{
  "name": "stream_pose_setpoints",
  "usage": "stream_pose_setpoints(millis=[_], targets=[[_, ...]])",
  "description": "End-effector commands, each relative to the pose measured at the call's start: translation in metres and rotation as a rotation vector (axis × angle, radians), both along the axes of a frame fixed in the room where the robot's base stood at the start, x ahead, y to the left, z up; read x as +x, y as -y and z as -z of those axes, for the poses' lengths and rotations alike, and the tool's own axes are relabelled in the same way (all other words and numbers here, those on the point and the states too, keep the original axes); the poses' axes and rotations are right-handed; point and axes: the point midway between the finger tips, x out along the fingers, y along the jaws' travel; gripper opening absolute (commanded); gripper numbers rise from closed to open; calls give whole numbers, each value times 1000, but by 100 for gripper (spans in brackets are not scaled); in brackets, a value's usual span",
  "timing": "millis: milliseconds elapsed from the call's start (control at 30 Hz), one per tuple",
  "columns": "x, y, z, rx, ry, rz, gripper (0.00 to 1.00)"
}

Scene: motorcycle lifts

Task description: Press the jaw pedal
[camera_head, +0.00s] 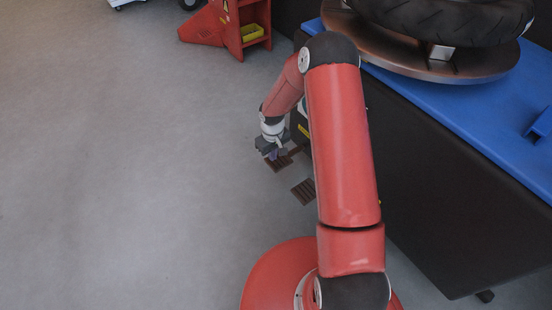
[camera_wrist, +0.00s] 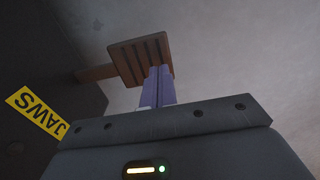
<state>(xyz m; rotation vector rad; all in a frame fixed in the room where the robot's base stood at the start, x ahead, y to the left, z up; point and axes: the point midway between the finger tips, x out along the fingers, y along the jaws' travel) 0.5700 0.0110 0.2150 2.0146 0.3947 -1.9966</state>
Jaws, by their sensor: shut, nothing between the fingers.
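The jaw pedal (camera_wrist: 134,58) is a brown, ribbed plate on a short arm from the dark machine side, next to a yellow label reading JAWS (camera_wrist: 38,111). In the head view, a brown pedal (camera_head: 285,161) shows low beside the machine, partly behind my gripper (camera_head: 273,154). My gripper's purple fingers also show in the wrist view (camera_wrist: 160,72). They are shut and empty, and their tips overlap the pedal's right part. I cannot tell whether they touch it. My arm hides part of the machine side.
A second ribbed pedal (camera_head: 304,191) lies nearer, close to my arm. The black machine body (camera_head: 450,200) with a blue top (camera_head: 460,108) carries a tyre (camera_head: 450,22) on a round plate. A red stand (camera_head: 226,30) is at the back. Grey floor on the left is clear.

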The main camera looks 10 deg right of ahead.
Motion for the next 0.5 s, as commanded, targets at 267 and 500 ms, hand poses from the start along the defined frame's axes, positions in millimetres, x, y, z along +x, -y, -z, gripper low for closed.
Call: stream_pose_setpoints(millis=[267,500], targets=[[-5,-12,-59,-1,1,0,0],[-7,-16,-77,-1,0,2,0]])
